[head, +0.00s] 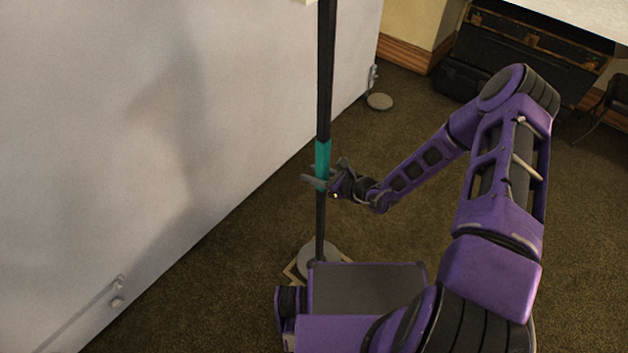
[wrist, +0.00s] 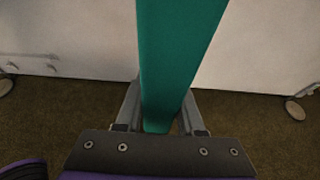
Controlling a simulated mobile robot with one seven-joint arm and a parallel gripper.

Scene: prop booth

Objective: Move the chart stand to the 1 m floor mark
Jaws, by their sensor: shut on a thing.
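The chart stand (head: 325,70) is a tall dark pole, upright, with a teal band (head: 322,158) partway up and a round grey base (head: 318,259) on the carpet. My gripper (head: 318,181) is shut on the pole at the teal band. In the wrist view the teal band (wrist: 178,55) runs between the two grey fingers (wrist: 160,110). A pale, tan-edged floor mark (head: 291,273) shows at the left edge of the base; the base and my own body hide the rest of it. No writing on it can be read.
A large white panel (head: 150,130) stands close on the left, with a round foot (head: 380,101) at its far end. A dark trunk (head: 520,60) and a chair (head: 610,105) are at the back right. Brown carpet (head: 400,230) is clear between.

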